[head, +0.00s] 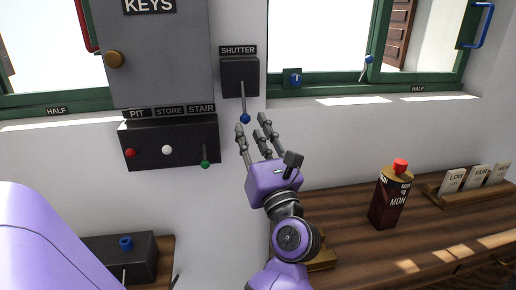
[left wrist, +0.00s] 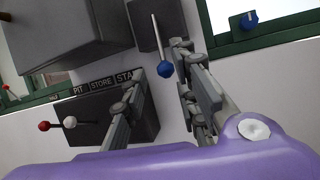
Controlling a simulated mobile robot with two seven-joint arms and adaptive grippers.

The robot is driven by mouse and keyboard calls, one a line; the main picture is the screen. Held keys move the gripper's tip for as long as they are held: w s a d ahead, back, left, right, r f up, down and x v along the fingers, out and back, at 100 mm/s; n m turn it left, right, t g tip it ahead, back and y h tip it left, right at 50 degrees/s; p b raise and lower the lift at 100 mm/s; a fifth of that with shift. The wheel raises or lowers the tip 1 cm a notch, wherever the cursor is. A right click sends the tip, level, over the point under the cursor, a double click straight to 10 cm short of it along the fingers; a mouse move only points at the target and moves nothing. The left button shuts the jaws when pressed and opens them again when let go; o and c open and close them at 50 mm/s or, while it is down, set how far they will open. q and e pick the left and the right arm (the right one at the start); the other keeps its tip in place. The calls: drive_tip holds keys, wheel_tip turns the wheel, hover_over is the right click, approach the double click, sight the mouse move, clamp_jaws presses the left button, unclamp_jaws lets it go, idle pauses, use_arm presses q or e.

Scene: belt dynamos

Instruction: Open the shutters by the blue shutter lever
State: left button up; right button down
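The shutter lever is a thin grey rod with a blue knob (head: 245,118), hanging down from a dark box (head: 239,77) labelled SHUTTER on the wall. The knob also shows in the left wrist view (left wrist: 165,70). My left gripper (head: 252,127) is open, its fingers pointing up just below the knob. In the left wrist view the knob appears in the gap between the spread fingers (left wrist: 158,72), close to the right-hand ones; I cannot tell whether they touch. A brown shutter (head: 398,35) shows at the right window. My right gripper is out of view.
A switch box (head: 142,150) labelled PIT, STORE, STAIR with red, white and green knobs is left of the gripper. A grey KEYS cabinet (head: 160,60) is above it. A dark red bottle (head: 388,197) stands on the wooden bench (head: 345,245) at right.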

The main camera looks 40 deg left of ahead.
use_arm(q)
drive_tip(key=shift+v, duration=2.6)
